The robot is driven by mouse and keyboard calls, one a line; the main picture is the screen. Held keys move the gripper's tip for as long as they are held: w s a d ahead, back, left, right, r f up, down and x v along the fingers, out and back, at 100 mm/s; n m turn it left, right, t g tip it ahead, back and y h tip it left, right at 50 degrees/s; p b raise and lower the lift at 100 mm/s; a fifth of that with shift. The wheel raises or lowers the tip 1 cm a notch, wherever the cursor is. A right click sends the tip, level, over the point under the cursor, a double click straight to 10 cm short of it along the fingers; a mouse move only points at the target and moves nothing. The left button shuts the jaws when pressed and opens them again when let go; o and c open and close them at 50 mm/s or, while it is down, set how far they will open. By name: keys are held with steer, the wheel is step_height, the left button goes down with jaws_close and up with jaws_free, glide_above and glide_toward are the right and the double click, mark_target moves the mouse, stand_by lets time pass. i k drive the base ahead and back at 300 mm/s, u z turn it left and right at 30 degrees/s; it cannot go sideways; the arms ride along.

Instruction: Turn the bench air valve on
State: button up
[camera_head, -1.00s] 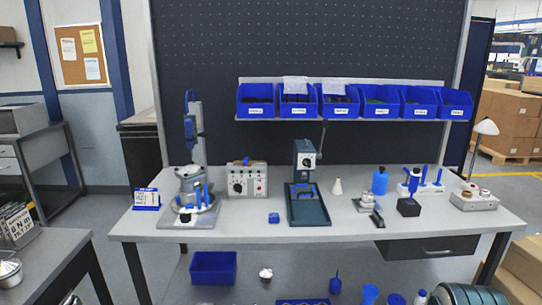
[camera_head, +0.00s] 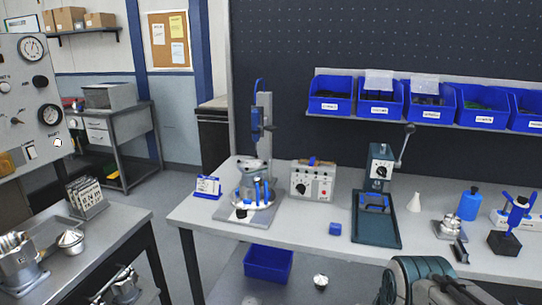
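No part is clearly readable as the bench air valve. A grey panel (camera_head: 27,112) at the left edge carries round gauges, dark knobs and small switches; its labels are too small to read surely, and its left side is cut off. A control box (camera_head: 314,181) with a red button and dark knobs stands on the main bench (camera_head: 300,226). I cannot tell which control is the air valve or how it is set. A teal and grey part of my arm shows at the bottom right; my gripper is not in view.
A steel side table (camera_head: 112,222) at lower left holds metal pots and a rack of cards. The main bench carries a fixture stand (camera_head: 262,150), a lever press (camera_head: 380,175) and a blue bottle (camera_head: 470,204). Floor shows between the two tables.

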mark_target(311, 164)
steer(key=u, duration=0.1)
steer(key=i, duration=0.1)
steer(key=u, duration=0.45)
steer(key=k, duration=0.55)
steer(key=u, duration=0.75)
steer(key=i, duration=1.85)
steer(key=z, duration=1.45)
steer(key=i, duration=0.65)
steer(key=z, duration=0.6)
